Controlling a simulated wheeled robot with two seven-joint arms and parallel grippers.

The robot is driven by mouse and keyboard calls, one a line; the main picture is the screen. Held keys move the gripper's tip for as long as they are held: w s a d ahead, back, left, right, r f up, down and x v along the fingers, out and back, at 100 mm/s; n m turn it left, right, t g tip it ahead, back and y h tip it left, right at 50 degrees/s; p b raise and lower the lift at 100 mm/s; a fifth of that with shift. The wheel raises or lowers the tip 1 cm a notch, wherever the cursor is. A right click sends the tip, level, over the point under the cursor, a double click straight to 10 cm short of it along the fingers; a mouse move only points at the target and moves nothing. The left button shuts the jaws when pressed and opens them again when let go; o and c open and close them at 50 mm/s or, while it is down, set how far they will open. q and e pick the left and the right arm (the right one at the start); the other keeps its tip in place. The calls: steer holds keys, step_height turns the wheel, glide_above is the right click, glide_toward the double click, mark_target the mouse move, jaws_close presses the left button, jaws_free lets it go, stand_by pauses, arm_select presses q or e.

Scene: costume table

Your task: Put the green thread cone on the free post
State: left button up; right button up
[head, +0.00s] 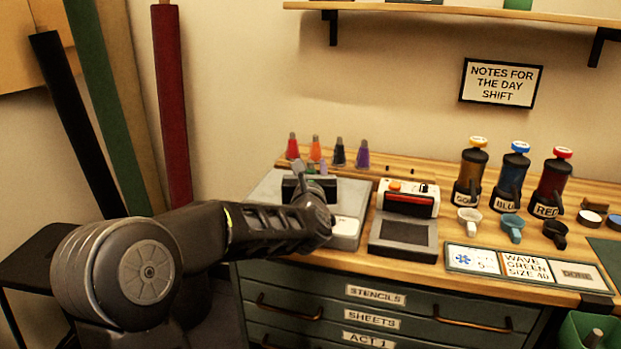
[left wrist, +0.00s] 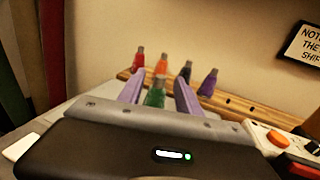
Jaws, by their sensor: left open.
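The green thread cone (left wrist: 155,97) stands between the two fingers of my left gripper (left wrist: 158,94) in the left wrist view; its lower part is hidden by the gripper body. The fingers are open on either side of it, and I cannot tell whether they touch it. In the head view my left gripper (head: 317,169) is at the back of the grey machine, in front of the cone row. Red (head: 292,147), orange (head: 315,148), black (head: 338,153) and purple (head: 363,154) cones stand along the wooden rail (left wrist: 240,108). My right gripper is not in view.
A device with a white and red top (head: 408,199) stands right of the grey machine (head: 347,228). Further right are labelled bottles (head: 514,180), small cups (head: 511,228) and a card tray (head: 520,268). Fabric rolls (head: 172,110) lean at the left wall.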

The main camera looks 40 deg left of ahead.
arm_select(q)
steer(key=shift+x, duration=1.05)
steer(key=shift+c, duration=0.5)
jaws_close()
